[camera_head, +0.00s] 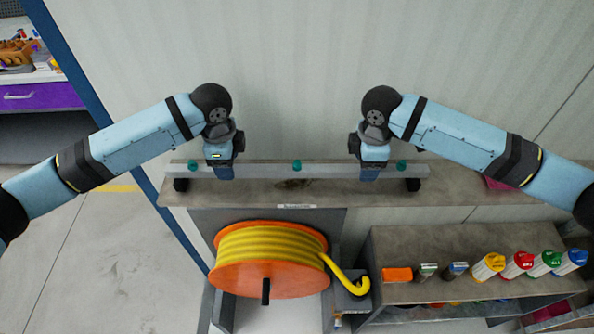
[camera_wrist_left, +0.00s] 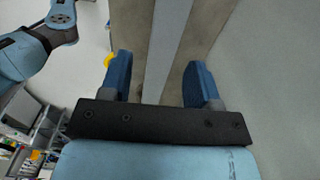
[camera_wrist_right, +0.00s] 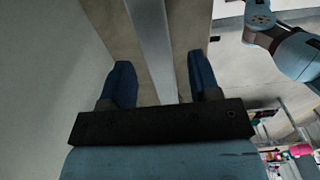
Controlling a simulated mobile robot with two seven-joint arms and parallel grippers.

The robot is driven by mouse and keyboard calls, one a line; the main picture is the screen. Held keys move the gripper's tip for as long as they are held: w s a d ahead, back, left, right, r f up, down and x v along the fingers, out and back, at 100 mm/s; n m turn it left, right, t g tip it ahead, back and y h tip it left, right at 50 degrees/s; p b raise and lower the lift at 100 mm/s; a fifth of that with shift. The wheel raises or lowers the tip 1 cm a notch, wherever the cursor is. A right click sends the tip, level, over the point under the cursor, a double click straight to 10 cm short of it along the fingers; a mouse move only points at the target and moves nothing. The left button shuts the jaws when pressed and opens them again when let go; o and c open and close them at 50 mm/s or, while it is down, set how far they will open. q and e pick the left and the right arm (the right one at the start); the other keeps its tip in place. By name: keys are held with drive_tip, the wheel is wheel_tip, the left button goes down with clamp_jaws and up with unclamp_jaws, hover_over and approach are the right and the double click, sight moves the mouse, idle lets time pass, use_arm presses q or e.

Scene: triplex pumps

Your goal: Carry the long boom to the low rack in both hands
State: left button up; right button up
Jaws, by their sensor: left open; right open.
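The long boom (camera_head: 265,171) is a straight grey bar with teal knobs along it. It lies level on two black supports on a brown shelf against the wall. My left gripper (camera_head: 222,172) is at the left part of the boom and my right gripper (camera_head: 371,173) at the right part. In the left wrist view the boom (camera_wrist_left: 168,45) runs between two open blue fingers, with a gap on each side. In the right wrist view the boom (camera_wrist_right: 153,50) also passes between open fingers. I cannot pick out a low rack with certainty.
A yellow hose on an orange reel (camera_head: 268,258) stands below the brown shelf (camera_head: 300,191). To its right, a lower shelf unit (camera_head: 430,244) holds several coloured bottles (camera_head: 490,266). A purple drawer bench (camera_head: 40,97) is at far left. Floor (camera_head: 90,260) at left is clear.

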use_arm(q)
drive_tip(key=shift+f, duration=2.15)
use_arm(e)
drive_tip(key=shift+f, duration=2.15)
use_arm(q)
clamp_jaws()
use_arm(e)
clamp_jaws()
